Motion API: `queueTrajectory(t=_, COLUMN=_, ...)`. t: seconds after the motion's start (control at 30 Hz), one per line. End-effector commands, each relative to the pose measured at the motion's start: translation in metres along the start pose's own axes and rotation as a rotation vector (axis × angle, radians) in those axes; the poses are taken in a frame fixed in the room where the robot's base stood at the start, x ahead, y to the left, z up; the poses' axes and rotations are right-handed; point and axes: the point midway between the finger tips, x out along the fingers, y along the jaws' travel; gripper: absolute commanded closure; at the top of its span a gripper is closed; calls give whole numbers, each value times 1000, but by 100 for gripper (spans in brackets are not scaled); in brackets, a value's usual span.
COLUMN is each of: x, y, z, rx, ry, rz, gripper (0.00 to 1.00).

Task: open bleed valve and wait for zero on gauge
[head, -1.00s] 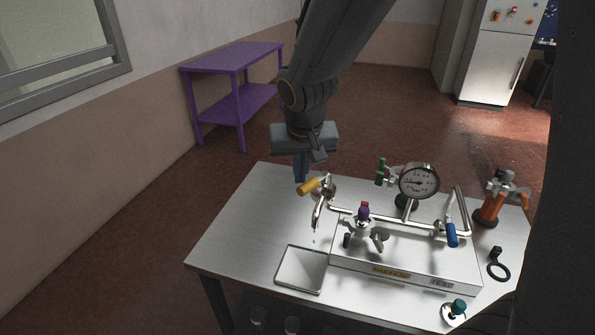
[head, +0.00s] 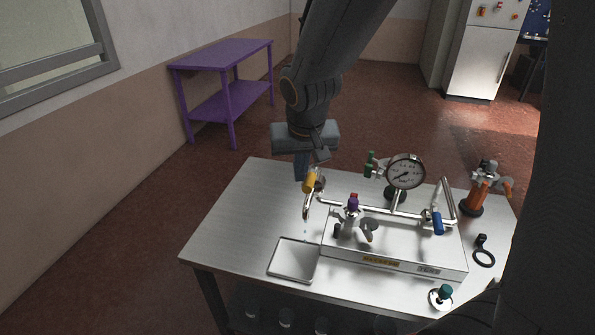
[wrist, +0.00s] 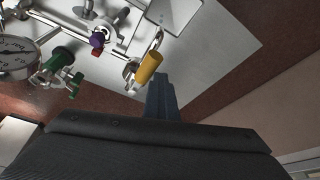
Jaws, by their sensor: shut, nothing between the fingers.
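The bleed valve's yellow handle (head: 311,180) sits at the left end of the pipework, above a bent spout; it also shows in the wrist view (wrist: 148,68). A thin stream or drops show below the spout, above a shallow tray (head: 275,270). The round gauge (head: 406,172) stands on the pipe to the right, its needle pointing lower left; its numbers are too small to read. In the wrist view the gauge (wrist: 16,58) is cut off at the left. My gripper (head: 301,172) is shut and empty, fingers beside the yellow handle. I cannot tell whether they touch it.
Purple (head: 353,202), blue (head: 437,223) and green (head: 370,163) handles crowd the pipework. An orange-bodied fitting (head: 475,193) and a black ring (head: 484,257) are at the table's right. The metal table (head: 226,222) is clear at left.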

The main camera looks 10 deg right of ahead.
Motion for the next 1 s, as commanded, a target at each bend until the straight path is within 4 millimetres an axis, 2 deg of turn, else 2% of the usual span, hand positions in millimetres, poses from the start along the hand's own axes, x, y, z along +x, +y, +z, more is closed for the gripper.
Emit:
queueTrajectory(t=0.03, x=0, y=6, z=5, rx=1, ry=-14, rz=10, gripper=100)
queueTrajectory(t=0.47, x=1, y=6, z=6, rx=1, ry=-15, rz=12, gripper=100)
queueTrajectory(t=0.63, x=1, y=-8, z=-1, rx=1, ry=-11, rz=11, gripper=100)
queueTrajectory(t=0.77, x=0, y=-30, z=-11, rx=5, ry=-3, rz=8, gripper=100)
queueTrajectory(t=0.8, x=-5, y=-32, z=-14, rx=10, ry=0, rz=9, gripper=100)
queueTrajectory(t=1.0, x=-46, y=-17, z=-24, rx=13, ry=4, rz=7, gripper=100)
